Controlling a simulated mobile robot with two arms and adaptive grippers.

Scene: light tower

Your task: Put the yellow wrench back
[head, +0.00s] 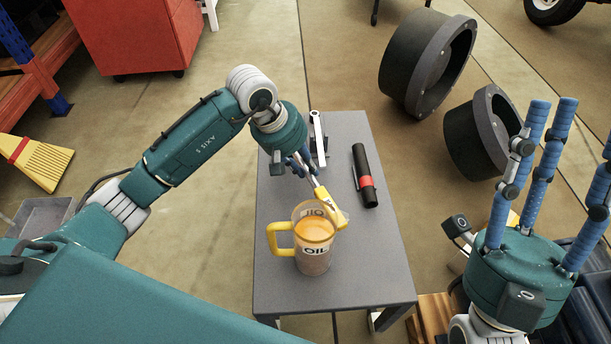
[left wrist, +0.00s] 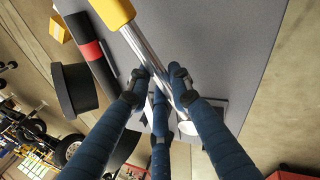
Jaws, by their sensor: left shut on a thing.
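The yellow wrench (head: 323,194) is in my left gripper (head: 300,165), above the grey table. In the left wrist view its silver shaft lies between the blue fingers of my left gripper (left wrist: 165,88), and the yellow end of the wrench (left wrist: 114,12) points away to the top. In the head view the wrench slants down toward the right rim of the oil jug (head: 313,258); I cannot tell whether they touch. My right gripper (head: 558,125) is at the right, away from the table, with its fingers upright, spread and empty.
The grey table (head: 385,250) also holds a black torch with a red band (head: 364,178) and a silver tool (head: 318,135) at the back. Black wheel-like cylinders (head: 425,65) stand on the floor behind right. A red cabinet (head: 135,35) is at the back left.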

